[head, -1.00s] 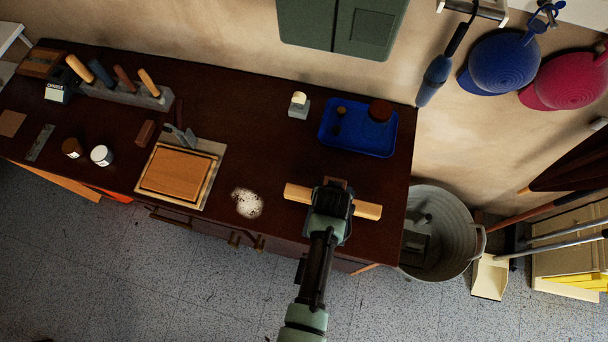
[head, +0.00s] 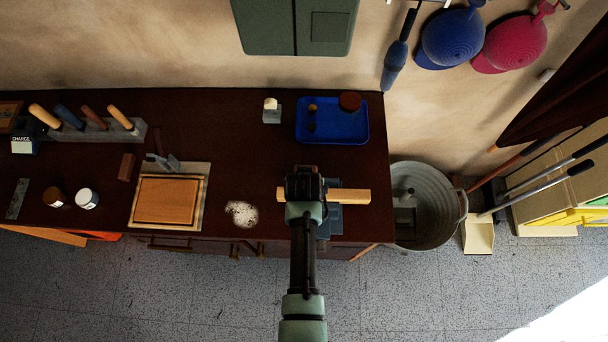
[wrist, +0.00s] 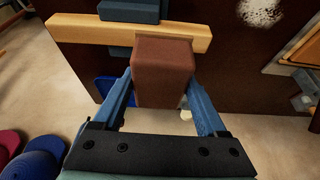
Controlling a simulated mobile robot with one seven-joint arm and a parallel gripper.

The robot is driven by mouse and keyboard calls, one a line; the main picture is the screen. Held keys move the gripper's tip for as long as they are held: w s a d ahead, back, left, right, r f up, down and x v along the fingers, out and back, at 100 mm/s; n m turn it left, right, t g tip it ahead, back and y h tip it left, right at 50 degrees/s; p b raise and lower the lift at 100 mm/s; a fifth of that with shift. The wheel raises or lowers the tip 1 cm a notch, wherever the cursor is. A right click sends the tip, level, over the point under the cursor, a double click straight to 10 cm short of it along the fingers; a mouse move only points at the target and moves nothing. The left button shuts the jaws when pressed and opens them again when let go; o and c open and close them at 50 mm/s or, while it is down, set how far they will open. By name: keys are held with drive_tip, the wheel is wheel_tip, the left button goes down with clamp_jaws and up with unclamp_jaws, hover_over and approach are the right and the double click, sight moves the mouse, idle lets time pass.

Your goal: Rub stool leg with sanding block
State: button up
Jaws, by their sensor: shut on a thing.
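The stool leg is a pale wooden bar (head: 350,195) lying near the front right edge of the dark bench. A blue-grey holder (head: 333,218) shows at the leg, and the leg also crosses the top of the wrist view (wrist: 80,28). My gripper (head: 305,183) is over the left part of the leg. In the wrist view my gripper (wrist: 162,88) has its blue fingers shut on a reddish-brown sanding block (wrist: 162,75). The block overlaps the leg there; its contact face is hidden, so I cannot tell whether they touch.
A metal tub (head: 435,210) stands right of the bench.

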wheel_tip(320, 180, up, 2)
drive_tip(key=shift+w+a+p, duration=0.1)
drive_tip(key=shift+a+p, duration=0.05)
drive_tip(key=shift+p, duration=0.4)
drive_tip(key=shift+r+p, duration=0.4)
drive_tip(key=shift+r, duration=0.15)
